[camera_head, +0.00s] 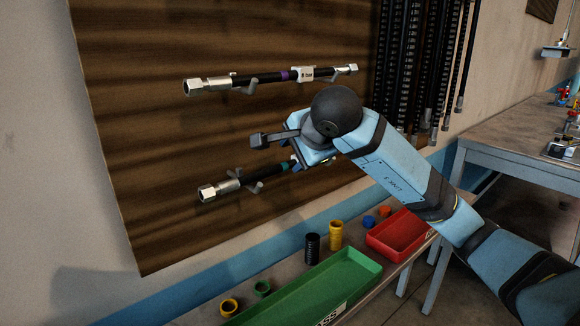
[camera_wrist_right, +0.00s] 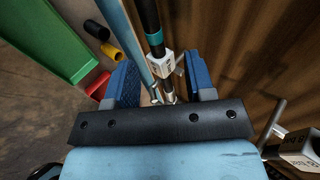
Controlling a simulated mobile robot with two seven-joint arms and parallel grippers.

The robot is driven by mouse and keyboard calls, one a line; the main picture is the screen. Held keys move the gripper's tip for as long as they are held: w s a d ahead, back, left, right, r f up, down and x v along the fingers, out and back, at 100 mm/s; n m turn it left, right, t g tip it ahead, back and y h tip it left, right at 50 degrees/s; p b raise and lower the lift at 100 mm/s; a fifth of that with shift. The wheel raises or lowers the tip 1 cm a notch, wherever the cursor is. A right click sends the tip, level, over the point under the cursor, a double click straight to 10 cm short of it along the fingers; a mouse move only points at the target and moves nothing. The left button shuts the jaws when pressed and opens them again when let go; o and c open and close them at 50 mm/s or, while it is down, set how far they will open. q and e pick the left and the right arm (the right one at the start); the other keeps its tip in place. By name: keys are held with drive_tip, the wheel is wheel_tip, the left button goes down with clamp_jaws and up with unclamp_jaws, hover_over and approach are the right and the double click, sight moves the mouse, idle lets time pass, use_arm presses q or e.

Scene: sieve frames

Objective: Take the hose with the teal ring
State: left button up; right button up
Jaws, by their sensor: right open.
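The hose with the teal ring (camera_head: 232,185) hangs level on hooks low on the wooden board, below a second hose. Its silver end fitting is at the left in the head view; my gripper and arm hide its right part. In the right wrist view the teal ring (camera_wrist_right: 154,39) and a white tag (camera_wrist_right: 160,65) show on this hose. My right gripper (camera_head: 284,150) is open at the hose's right part. In the wrist view the hose runs between the two blue fingers (camera_wrist_right: 163,82), with gaps beside it; I cannot tell how deep it sits. My left gripper is out of view.
The upper hose with a purple ring (camera_head: 288,75) hangs above my gripper. A green tray (camera_head: 350,268), a red bin (camera_head: 400,236) and black and yellow cylinders (camera_head: 336,235) stand on the bench below. Dark hoses (camera_head: 428,60) hang at the right of the board.

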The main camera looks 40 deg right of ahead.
sight(289, 164)
drive_tip(key=x, duration=0.5)
drive_tip(key=shift+s+d+f, duration=0.15)
drive_tip(key=shift+f, duration=0.1)
clamp_jaws()
